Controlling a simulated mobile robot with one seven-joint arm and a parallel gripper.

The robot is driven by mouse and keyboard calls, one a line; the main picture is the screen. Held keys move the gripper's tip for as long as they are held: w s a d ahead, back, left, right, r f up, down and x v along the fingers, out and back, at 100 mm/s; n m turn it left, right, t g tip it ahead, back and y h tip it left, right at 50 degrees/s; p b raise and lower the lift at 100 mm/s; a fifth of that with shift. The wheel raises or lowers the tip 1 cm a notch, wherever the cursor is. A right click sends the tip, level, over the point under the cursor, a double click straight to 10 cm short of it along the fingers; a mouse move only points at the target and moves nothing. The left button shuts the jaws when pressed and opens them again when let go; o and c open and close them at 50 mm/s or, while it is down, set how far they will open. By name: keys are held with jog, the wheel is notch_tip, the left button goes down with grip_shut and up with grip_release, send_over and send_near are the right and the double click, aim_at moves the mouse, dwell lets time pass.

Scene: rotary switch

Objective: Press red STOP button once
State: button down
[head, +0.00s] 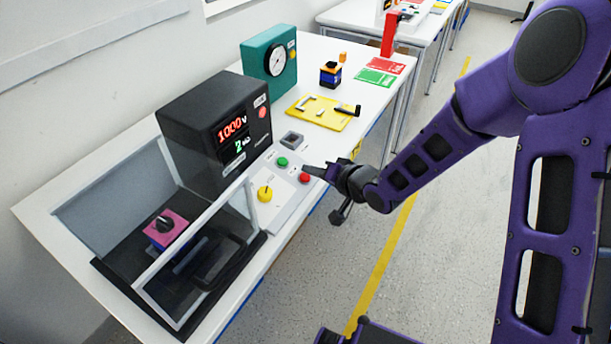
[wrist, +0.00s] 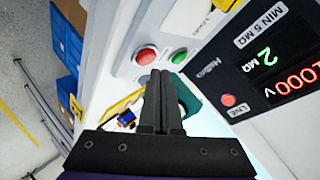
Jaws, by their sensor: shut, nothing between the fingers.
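The red STOP button (head: 304,178) sits on the sloped light-grey control panel (head: 283,208) at the front edge of the bench. My gripper (head: 309,169) is shut and empty, with its fingertips close to the red button. I cannot tell whether they touch it. In the wrist view the red button (wrist: 146,55) shows just beyond and left of the shut fingertips (wrist: 160,73). A green button (head: 282,162) is beside it and also shows in the wrist view (wrist: 179,57).
A yellow knob (head: 265,194) is on the same panel. A black meter box (head: 215,130) reading 1000 V and 2 MΩ stands behind. A clear-walled enclosure (head: 190,275) holds a pink block with a black knob (head: 165,228). A yellow tray (head: 322,115) lies farther along the bench.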

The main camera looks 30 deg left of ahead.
jog(key=shift+f, duration=0.15)
jog(key=shift+a+f+b, duration=0.15)
jog(key=shift+f+b, duration=0.1)
jog(key=shift+b, duration=0.05)
jog(key=shift+a+f+b, duration=0.1)
jog(key=shift+f+b, duration=0.25)
jog(key=shift+f, duration=0.1)
dwell(0.6)
jog(key=shift+r, duration=0.1)
jog(key=shift+d+r+p, duration=0.25)
jog(key=shift+r+p, duration=0.45)
jog(key=shift+p, duration=0.1)
jog(key=r+p, duration=0.1)
jog(key=d+r+p, duration=0.1)
jog(key=r+p, duration=0.2)
jog(key=shift+s+d+r+p, duration=0.1)
jog(key=shift+d+r+p, duration=0.2)
jog(key=shift+r, duration=0.1)
dwell(0.7)
